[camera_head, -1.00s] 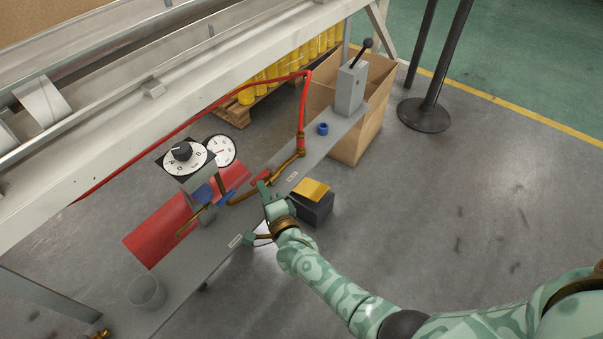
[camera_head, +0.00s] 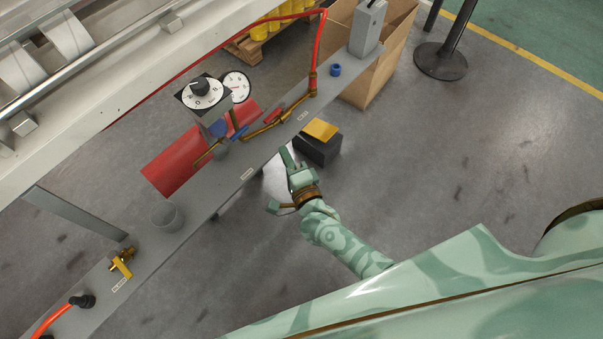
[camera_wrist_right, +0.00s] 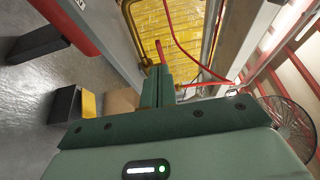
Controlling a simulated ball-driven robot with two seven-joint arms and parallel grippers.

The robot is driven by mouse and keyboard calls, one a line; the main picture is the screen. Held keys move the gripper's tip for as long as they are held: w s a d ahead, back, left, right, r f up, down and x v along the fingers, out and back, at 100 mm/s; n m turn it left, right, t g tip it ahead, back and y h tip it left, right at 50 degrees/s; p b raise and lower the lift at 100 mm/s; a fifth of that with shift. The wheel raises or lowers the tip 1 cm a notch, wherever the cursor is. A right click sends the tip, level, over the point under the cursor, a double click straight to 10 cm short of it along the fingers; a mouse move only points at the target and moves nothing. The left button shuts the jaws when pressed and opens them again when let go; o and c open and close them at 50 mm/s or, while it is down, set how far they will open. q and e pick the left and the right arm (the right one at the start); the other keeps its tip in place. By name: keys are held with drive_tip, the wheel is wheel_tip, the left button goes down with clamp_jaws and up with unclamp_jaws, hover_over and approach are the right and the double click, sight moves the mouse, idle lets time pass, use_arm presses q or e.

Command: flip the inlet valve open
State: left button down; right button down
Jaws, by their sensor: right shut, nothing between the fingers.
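A brass pipe (camera_head: 262,129) runs along the grey shelf from the red hose to the red cylinder. It carries a small red lever (camera_head: 272,117) and a blue lever (camera_head: 238,132). Another brass valve with a yellow handle (camera_head: 122,262) stands at the shelf's lower left. The labels are too small to read, so I cannot tell which is the inlet valve. My right gripper (camera_head: 288,158) is shut and empty, just off the shelf's front edge, below the red lever and apart from it. Its fingers show shut in the right wrist view (camera_wrist_right: 162,80). My left gripper is out of view.
A red cylinder (camera_head: 178,165), a dial (camera_head: 200,92) and a gauge (camera_head: 236,86) sit behind the shelf (camera_head: 215,196). A black box with a yellow top (camera_head: 321,130) is close beside my right gripper. A grey cup (camera_head: 165,217) stands on the shelf.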

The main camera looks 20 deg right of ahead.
drive_tip(key=s+p, duration=0.1)
drive_tip(key=s, duration=0.6)
drive_tip(key=shift+d, duration=0.45)
drive_tip(key=shift+w+f, duration=0.1)
